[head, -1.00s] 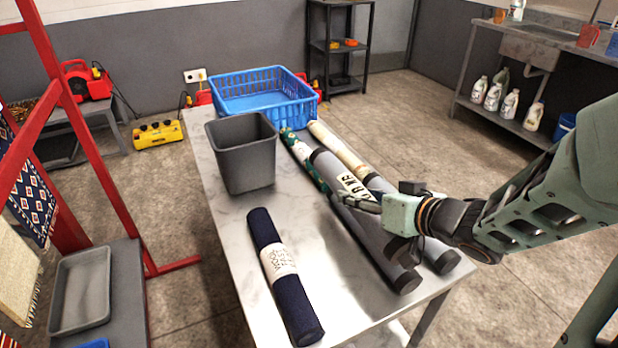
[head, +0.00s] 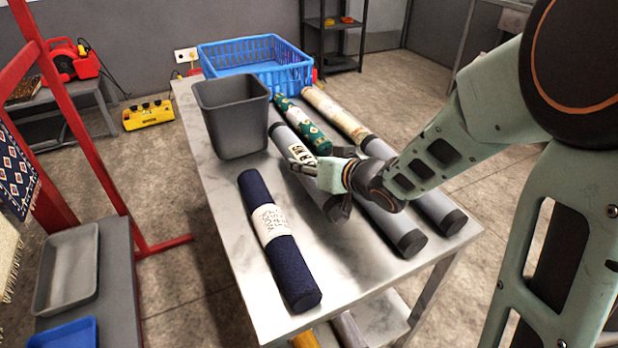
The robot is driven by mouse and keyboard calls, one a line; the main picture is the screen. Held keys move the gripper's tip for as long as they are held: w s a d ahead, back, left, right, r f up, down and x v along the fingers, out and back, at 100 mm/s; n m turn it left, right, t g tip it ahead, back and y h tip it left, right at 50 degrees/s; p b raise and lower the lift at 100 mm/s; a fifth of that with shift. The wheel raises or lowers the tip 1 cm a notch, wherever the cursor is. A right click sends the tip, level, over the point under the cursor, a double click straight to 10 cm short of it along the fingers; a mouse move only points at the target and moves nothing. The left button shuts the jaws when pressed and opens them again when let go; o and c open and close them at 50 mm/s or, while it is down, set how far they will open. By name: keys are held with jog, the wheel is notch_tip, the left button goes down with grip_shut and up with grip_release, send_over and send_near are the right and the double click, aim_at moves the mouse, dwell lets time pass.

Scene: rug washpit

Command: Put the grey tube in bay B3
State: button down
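A grey tube with a white lettered label and a dark end (head: 282,137) slants across the table beside the green patterned roll. My gripper (head: 337,178) is at this tube, past the label, and appears shut on it. The wrist and fingers hide part of the tube, and the finger contact is hard to see. I cannot tell how far the tube is above the tabletop. Two more grey tubes with black end caps, a nearer one (head: 402,231) and a farther one (head: 437,207), lie to its right. I see no readable B3 mark.
The table (head: 228,228) also holds a navy roll (head: 259,192), a grey bin (head: 234,125), a blue crate (head: 285,80), a green patterned roll (head: 303,124) and a cream roll (head: 334,112). A red frame (head: 95,140) and grey tray (head: 68,270) stand left.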

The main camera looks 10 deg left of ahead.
jog(key=shift+f+b, duration=0.65)
jog(key=shift+f, duration=0.65)
jog(key=shift+f, duration=0.15)
jog(key=c, duration=1.5)
grip_release()
jog(key=shift+f, duration=0.1)
jog(key=o, duration=0.3)
jog(key=shift+o, duration=0.2)
